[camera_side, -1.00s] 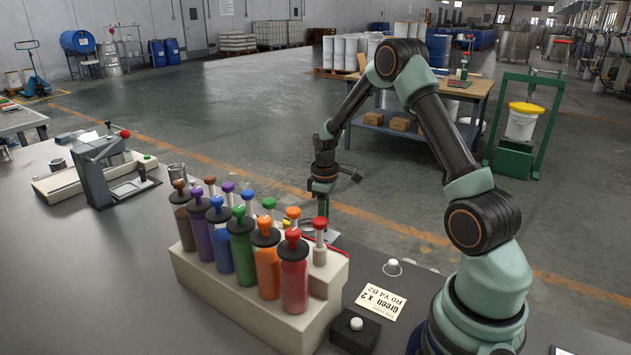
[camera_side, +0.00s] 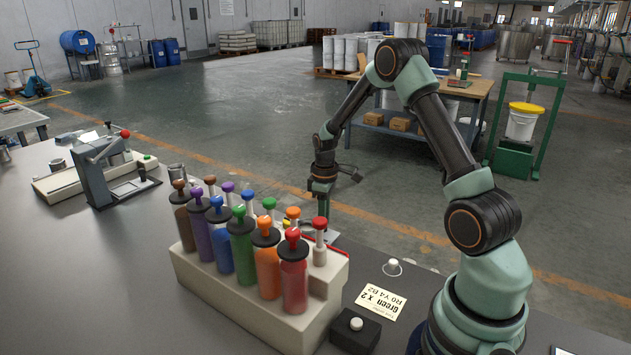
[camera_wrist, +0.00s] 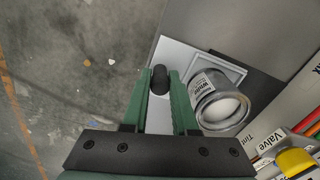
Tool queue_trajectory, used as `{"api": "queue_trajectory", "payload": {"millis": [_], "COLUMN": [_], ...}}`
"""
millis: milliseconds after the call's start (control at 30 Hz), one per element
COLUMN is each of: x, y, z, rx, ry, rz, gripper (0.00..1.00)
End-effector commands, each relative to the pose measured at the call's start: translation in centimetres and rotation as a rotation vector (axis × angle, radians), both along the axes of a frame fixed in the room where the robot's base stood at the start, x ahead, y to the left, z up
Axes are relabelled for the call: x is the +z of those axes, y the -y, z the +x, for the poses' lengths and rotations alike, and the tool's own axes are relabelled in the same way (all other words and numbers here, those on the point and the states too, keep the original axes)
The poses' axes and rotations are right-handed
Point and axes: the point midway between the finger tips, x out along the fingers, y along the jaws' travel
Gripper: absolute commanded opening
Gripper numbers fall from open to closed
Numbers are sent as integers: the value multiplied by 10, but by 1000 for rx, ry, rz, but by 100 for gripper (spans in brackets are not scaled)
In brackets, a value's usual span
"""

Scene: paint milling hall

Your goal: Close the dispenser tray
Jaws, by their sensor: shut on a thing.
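The dispenser is a cream block (camera_side: 225,300) with a row of coloured canisters in the side view. Its pale tray (camera_wrist: 172,52) shows in the wrist view, out from the body, with a labelled metal can (camera_wrist: 222,108) beside the knob. In the side view the tray is mostly hidden behind the canisters. My gripper (camera_wrist: 160,73) has its green fingers on both sides of the tray's dark knob (camera_wrist: 160,84), shut on it. In the side view my gripper (camera_side: 323,208) points down behind the dispenser's right end.
Red and yellow valve parts (camera_wrist: 296,160) lie close right of the can in the wrist view. A recipe card (camera_side: 380,301), a small black button box (camera_side: 354,331) and a metal press (camera_side: 100,175) are on the dark bench. Open floor lies beyond the tray.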

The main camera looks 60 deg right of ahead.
Motion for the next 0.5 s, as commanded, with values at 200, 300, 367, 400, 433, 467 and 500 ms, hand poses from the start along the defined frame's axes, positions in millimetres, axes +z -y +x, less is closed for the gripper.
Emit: {"api": "queue_trajectory", "payload": {"millis": [200,300,367,400,433,467,500], "x": [1,2,2,2,2,2,2], "y": [-6,-26,-42,-52,-60,-66,-74], "z": [0,1,1,1,1,1,1], "rx": [1,6,7,7,8,7,7], "ry": [-1,-1,-1,0,-1,0,0], "rz": [1,1,1,0,1,0,0], "gripper": [0,0,0,0,0,0,0]}}
